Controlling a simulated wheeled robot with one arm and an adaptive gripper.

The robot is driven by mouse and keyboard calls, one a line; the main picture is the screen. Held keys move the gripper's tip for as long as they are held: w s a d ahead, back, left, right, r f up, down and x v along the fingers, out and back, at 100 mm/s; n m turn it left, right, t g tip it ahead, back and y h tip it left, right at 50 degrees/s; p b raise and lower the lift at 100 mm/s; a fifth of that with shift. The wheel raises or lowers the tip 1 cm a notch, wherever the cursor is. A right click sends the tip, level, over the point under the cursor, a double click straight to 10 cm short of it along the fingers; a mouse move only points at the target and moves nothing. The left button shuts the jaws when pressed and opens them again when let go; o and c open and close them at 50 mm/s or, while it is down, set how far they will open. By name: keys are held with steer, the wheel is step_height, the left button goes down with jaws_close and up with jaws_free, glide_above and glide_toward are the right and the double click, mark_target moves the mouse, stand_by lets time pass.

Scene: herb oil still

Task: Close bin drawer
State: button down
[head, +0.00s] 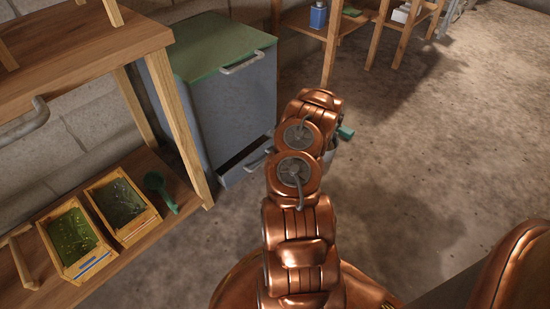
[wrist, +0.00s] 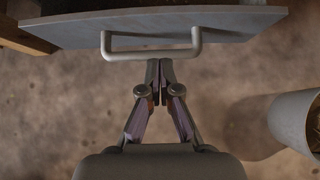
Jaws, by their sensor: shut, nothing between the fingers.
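The grey bin (head: 235,100) with a green lid (head: 215,45) stands left of my arm in the head view. Its low drawer (head: 236,176) is pulled out partway, with a dark opening showing above its front. The drawer front (wrist: 235,22) spans the top of the wrist view, with its pale bar handle (wrist: 125,56) facing me. My gripper (wrist: 160,66) is shut and empty, its fingertips at the middle of the handle bar. I cannot tell if they touch it. In the head view my arm hides the gripper and part of the drawer.
A pale bucket (wrist: 297,122) stands on the floor right of my gripper. A wooden shelf at left holds two herb boxes (head: 72,240) (head: 122,207) and a green scoop (head: 160,190). A wooden post (head: 178,130) stands beside the bin. Floor at right is clear.

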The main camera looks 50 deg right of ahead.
mark_target(256, 151)
steer(key=shift+w+f+b, duration=0.3)
steer(key=shift+w+b, duration=0.05)
steer(key=shift+w, duration=0.65)
steer(key=shift+w+f+b, duration=0.35)
steer(key=shift+w, duration=0.65)
steer(key=shift+w+f+b, duration=0.3)
steer(key=shift+w+b, duration=0.05)
steer(key=shift+w, duration=0.65)
steer(key=shift+w+r+p, duration=0.2)
steer(key=shift+w+p, duration=0.3)
steer(key=shift+w, duration=0.3)
steer(key=shift+w+f+p, duration=0.2)
steer(key=shift+w+p, duration=0.25)
steer(key=shift+w, duration=0.05)
